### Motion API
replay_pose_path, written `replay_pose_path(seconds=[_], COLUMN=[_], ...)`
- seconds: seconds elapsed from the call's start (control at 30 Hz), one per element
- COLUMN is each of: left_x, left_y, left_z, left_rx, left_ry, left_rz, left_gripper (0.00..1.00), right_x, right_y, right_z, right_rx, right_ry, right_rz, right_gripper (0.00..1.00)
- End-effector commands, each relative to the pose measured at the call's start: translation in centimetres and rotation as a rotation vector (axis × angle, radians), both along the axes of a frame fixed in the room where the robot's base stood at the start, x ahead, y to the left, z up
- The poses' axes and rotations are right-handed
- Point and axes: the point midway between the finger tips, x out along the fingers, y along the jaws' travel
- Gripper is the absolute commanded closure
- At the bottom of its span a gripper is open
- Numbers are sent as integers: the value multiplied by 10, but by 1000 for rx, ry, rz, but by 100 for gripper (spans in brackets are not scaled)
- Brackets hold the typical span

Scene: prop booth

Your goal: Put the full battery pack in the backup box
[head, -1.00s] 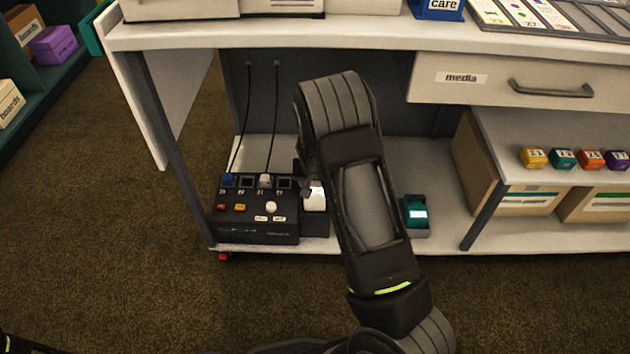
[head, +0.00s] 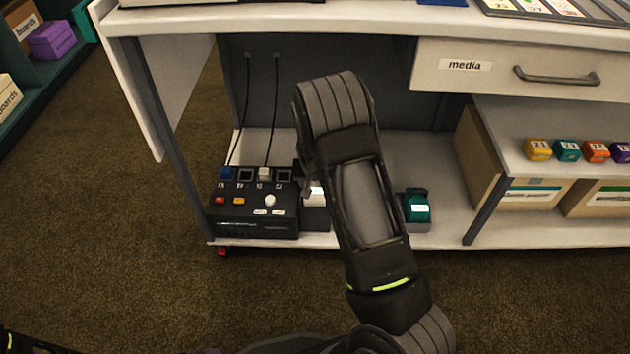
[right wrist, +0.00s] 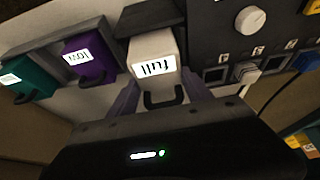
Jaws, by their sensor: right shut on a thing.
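The white battery pack (right wrist: 153,55) reads "full", upside down in the right wrist view. In the head view a bit of the white pack (head: 316,196) shows beside the black charging unit. My right gripper (right wrist: 160,92) is shut on this pack, one finger on each side; in the head view the gripper (head: 306,186) is largely hidden by my forearm. A purple pack (right wrist: 88,58), seemingly labelled "low", and a teal pack (right wrist: 28,77) stand beside it; the teal pack also shows in the head view (head: 416,208). I read no "backup" label. My left gripper is out of view.
The black charging unit (head: 252,228) with sockets, buttons and cables stands left on the low shelf (head: 440,236). A drawer marked "media" (head: 480,66) overhangs at right. Several small coloured blocks (head: 567,151) and cardboard boxes (head: 535,197) stand further right.

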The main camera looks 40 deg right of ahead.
Motion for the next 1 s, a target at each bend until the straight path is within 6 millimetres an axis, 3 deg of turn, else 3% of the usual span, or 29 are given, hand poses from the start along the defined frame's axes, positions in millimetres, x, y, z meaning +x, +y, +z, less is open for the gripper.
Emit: replay_pose_path(seconds=[0.5, 1.0], left_x=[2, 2], left_y=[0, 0], left_z=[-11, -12], left_rx=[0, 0], left_ry=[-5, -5], left_rz=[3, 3], left_gripper=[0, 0], right_x=[1, 1], right_y=[0, -1], right_z=[-14, -16], right_rx=[-2, -2], right_ry=[-5, -5], right_rz=[0, 0], right_gripper=[100, 100])
